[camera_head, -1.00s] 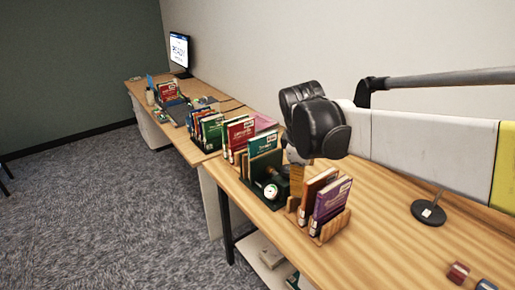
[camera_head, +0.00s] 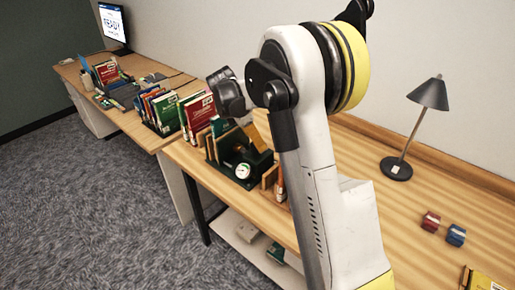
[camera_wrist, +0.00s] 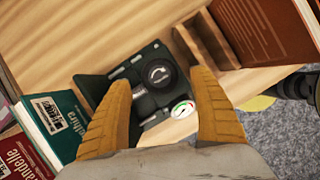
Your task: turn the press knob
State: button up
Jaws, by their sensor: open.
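The press is a dark green device (camera_wrist: 120,72) on the wooden desk. In the wrist view its round black press knob (camera_wrist: 159,73), with a white curved mark, shows between my fingers. A small white gauge (camera_wrist: 182,109) sits beside it. The press also shows in the head view (camera_head: 256,158), with its gauge (camera_head: 243,170) facing forward. My gripper (camera_wrist: 162,78) is open, its two orange-brown fingers on either side of the knob in the picture. Nothing shows between them in their grip. I cannot tell whether they touch the knob. In the head view my arm hides most of the gripper.
A green book (camera_wrist: 52,122) and a red book (camera_wrist: 22,158) stand left of the press. A wooden book holder (camera_wrist: 205,42) stands close on the right. A black lamp (camera_head: 397,168) and red (camera_head: 431,221) and blue (camera_head: 456,235) blocks are farther right on the desk.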

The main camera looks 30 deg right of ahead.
jog(key=shift+b+x, duration=0.35)
jog(key=shift+x, duration=1.4)
jog(key=shift+c, duration=0.2)
jog(key=c, duration=1.1)
jog(key=shift+m, duration=0.4)
jog(key=shift+c, duration=0.2)
